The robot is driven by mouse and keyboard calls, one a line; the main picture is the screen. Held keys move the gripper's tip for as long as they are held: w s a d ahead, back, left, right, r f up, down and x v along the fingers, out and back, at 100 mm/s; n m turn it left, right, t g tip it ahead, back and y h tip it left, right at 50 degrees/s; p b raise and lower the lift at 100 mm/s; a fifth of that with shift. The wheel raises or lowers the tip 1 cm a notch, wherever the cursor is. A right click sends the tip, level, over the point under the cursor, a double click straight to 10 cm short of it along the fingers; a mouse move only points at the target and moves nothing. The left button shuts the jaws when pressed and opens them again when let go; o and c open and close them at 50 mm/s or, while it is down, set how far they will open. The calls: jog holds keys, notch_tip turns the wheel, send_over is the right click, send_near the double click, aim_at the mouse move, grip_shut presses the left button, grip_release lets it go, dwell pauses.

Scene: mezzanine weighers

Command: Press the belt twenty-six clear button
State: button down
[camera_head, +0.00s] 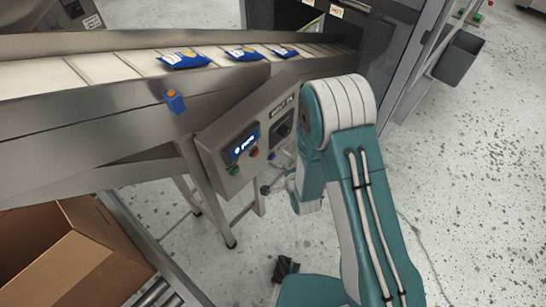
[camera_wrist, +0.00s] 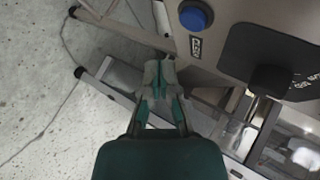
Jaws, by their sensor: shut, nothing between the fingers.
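A grey control box (camera_head: 215,150) stands beside the conveyor in the head view. Its face carries a lit blue display (camera_head: 242,143), a green button (camera_head: 234,170), a red button (camera_head: 254,152) and a dark switch plate. In the wrist view a round blue button (camera_wrist: 195,16) sits at the top, beside a small label (camera_wrist: 196,47) too unclear to read. A dark plate (camera_wrist: 290,45) with a black knob (camera_wrist: 268,80) is to its right. My gripper (camera_wrist: 162,66) is shut and empty, below and left of the blue button in the picture. No readable label names belt twenty-six.
The conveyor belt (camera_head: 110,67) carries blue packets (camera_head: 186,60). A small blue box with an orange top (camera_head: 174,101) is fixed to its side. An open cardboard box (camera_head: 75,265) is at lower left.

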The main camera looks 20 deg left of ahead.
jog(key=shift+s+d, duration=0.2)
jog(key=shift+d, duration=0.35)
jog(key=shift+s+d, duration=0.2)
jog(key=shift+d, duration=0.35)
jog(key=w+d+r+n+h, duration=0.15)
jog(key=d+r, duration=0.25)
jog(key=r, duration=0.4)
jog(key=d+r+n+g+h, duration=0.1)
jog(key=d+r+n, duration=0.1)
jog(key=d+r, duration=0.45)
jog(key=w+d+r+n+h, duration=0.1)
jog(key=d+r+h, duration=0.15)
jog(key=r, duration=0.75)
jog(key=s+d+r+n+g, duration=0.1)
jog(key=s+d+r, duration=0.3)
jog(key=s, duration=0.3)
jog(key=s+d+r+n+g+h, duration=0.1)
jog(key=s+d+r+n, duration=0.1)
jog(key=s+d+r, duration=0.2)
jog(key=s+d+r+n+g, duration=0.1)
jog(key=s+d+r, duration=0.3)
jog(key=s, duration=0.6)
jog(key=shift+d+r+n, duration=0.25)
jog(key=shift+r+n, duration=0.5)
jog(key=shift+r, duration=0.2)
jog(key=shift+a, duration=0.1)
